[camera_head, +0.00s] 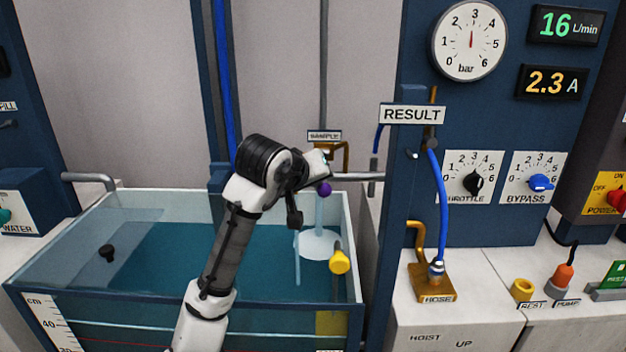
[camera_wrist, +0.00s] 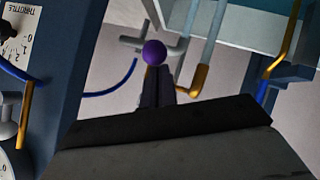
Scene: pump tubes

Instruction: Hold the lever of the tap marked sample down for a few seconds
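The SAMPLE sign (camera_head: 324,136) hangs behind the tank, with a brass pipe beside it. A purple ball knob (camera_head: 324,188) sits just below the end of my gripper (camera_head: 320,166). The same purple knob (camera_wrist: 154,52) shows in the wrist view, right at the tips of my gripper (camera_wrist: 157,78). The two dark fingers lie side by side, closed together, with the knob beyond them and not between them. I cannot tell whether they touch it. The lever's own shape and the tap body are mostly hidden by my gripper.
A pale stream (camera_head: 319,212) falls to a white patch on the tank's water. The glass tank (camera_head: 350,270) is below my arm, with a yellow knob (camera_head: 340,262) near its right wall. The blue RESULT post (camera_head: 398,190) stands close on the right.

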